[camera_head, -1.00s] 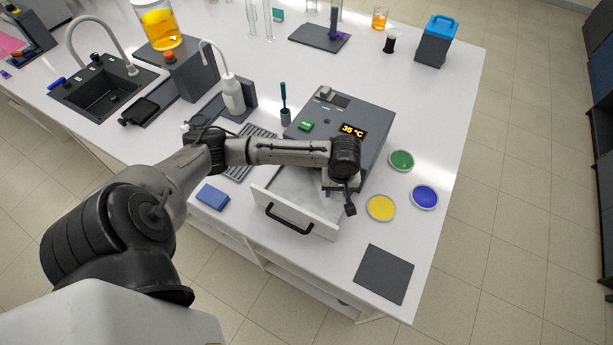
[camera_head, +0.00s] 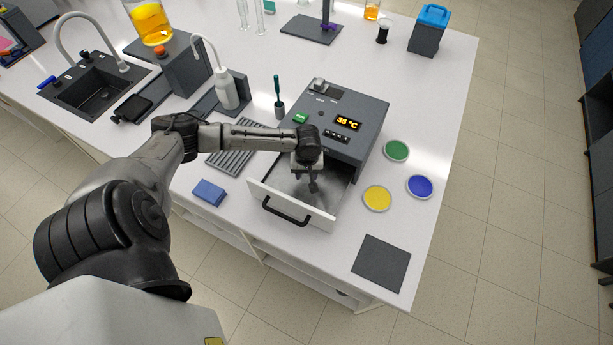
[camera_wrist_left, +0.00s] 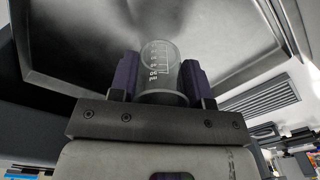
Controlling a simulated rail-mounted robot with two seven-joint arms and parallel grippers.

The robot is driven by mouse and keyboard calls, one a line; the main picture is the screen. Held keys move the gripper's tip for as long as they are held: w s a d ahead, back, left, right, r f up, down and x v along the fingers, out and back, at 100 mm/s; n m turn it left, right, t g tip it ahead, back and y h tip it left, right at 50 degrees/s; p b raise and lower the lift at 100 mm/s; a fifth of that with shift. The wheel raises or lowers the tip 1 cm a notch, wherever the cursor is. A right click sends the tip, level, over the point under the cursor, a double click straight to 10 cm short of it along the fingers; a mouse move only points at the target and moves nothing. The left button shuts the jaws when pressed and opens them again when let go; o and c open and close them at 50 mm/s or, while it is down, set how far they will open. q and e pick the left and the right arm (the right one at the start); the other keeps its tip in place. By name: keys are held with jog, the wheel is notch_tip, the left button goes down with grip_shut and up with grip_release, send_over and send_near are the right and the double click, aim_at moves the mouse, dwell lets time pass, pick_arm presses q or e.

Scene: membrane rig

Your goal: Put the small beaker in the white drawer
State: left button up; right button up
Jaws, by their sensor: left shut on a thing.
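The white drawer (camera_head: 274,203) is pulled open at the front of the grey heating unit (camera_head: 345,105). My left gripper (camera_head: 309,170) is over the drawer's open inside, toward its right and back part. In the left wrist view it is shut on the small beaker (camera_wrist_left: 160,68), a clear one with white scale marks, held between two purple-dark fingers. The drawer's grey inside (camera_wrist_left: 85,40) fills the space beyond the beaker. I cannot tell whether the beaker touches the drawer floor. The beaker is hidden in the head view. My right gripper is not in view.
A blue block (camera_head: 209,192) lies left of the drawer. Yellow (camera_head: 377,198), blue (camera_head: 420,187) and green (camera_head: 397,151) dishes lie to the right, with a dark square mat (camera_head: 381,263) in front. A slotted rack (camera_head: 236,147) is under my forearm.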

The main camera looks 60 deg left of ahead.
pick_arm(q)
jog(key=shift+f, duration=1.25)
jog(key=shift+f, duration=0.15)
jog(key=o, duration=0.9)
notch_tip(320, 180, up, 12)
jog(key=shift+p, duration=0.3)
jog(key=shift+w+d, duration=0.1)
